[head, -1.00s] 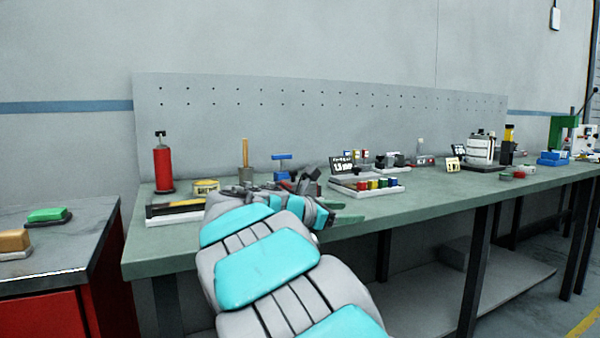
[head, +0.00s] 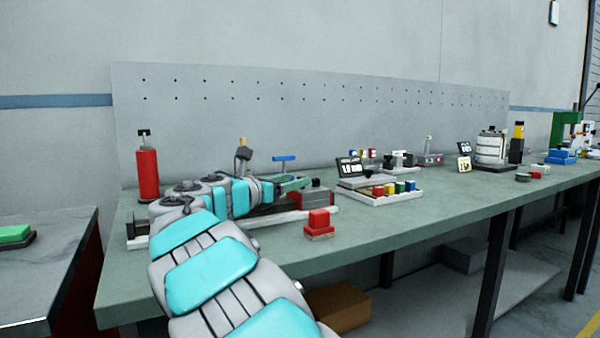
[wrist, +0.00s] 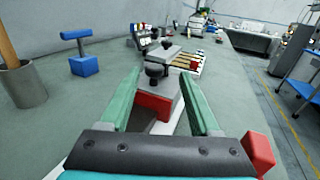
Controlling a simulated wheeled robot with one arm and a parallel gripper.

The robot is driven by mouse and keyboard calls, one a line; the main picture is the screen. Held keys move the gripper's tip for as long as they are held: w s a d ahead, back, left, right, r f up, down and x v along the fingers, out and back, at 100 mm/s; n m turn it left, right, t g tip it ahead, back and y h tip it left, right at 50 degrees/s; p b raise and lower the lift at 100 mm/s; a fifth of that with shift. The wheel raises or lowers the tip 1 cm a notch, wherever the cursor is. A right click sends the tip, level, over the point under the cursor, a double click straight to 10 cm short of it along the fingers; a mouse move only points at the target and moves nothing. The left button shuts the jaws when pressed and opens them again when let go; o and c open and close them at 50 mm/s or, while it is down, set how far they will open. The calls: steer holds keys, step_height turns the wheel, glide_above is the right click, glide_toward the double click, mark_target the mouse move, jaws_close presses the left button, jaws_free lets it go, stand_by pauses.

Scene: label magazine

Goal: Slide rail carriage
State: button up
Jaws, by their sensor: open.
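The rail carriage (head: 316,197) is a red block with a grey top and a black knob. It sits on a pale rail (head: 285,218) along the front of the green bench. In the wrist view the carriage (wrist: 154,104) lies ahead of my palm, between the two green fingers. My gripper (wrist: 158,76) is open, with a finger on either side of the carriage; I cannot tell whether either touches it. In the head view my gripper (head: 292,185) reaches right, just behind the carriage. My arm hides the rail's left part.
A small red stepped block (head: 318,224) stands in front of the rail. Behind are a blue T-handled piece (wrist: 82,60) and a grey cup with a wooden rod (wrist: 24,88). A tray of coloured blocks (head: 382,200) stands to the right. Bench beyond it at front right is clear.

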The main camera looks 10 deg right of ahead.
mark_target(309, 186)
steer(key=shift+w, duration=0.55)
steer(key=x, duration=0.7)
steer(key=shift+w+d, duration=0.15)
steer(key=shift+d, duration=0.05)
jaws_close()
steer(key=shift+a, duration=0.1)
stand_by(0.8)
